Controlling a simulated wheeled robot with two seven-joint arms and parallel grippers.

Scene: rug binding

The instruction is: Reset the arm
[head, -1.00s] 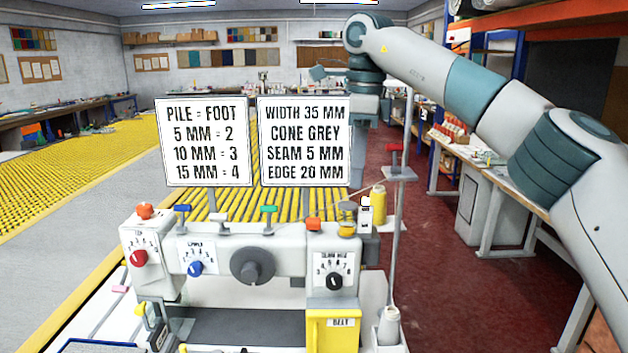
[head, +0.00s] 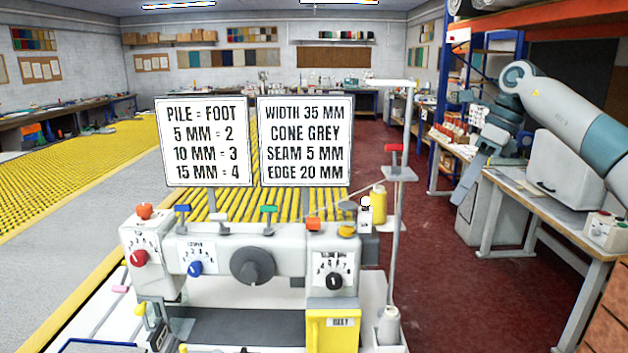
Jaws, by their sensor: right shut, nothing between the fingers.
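My right arm comes in from the right, bends at its upper end and hangs down. My right gripper (head: 461,196) points down and to the left at its end, shut and empty. It is in the air, well to the right of the binding machine, and overlaps the side bench in the picture. The binding machine (head: 290,255) stands at the front centre with dials, coloured levers and a yellow door. My left gripper is not in view.
Two white sign boards (head: 205,141) stand above the machine. A thread stand (head: 398,230) rises at its right, with a grey cone (head: 388,325) at its foot. A side bench (head: 535,205) lines the right. The red floor (head: 440,290) between is clear.

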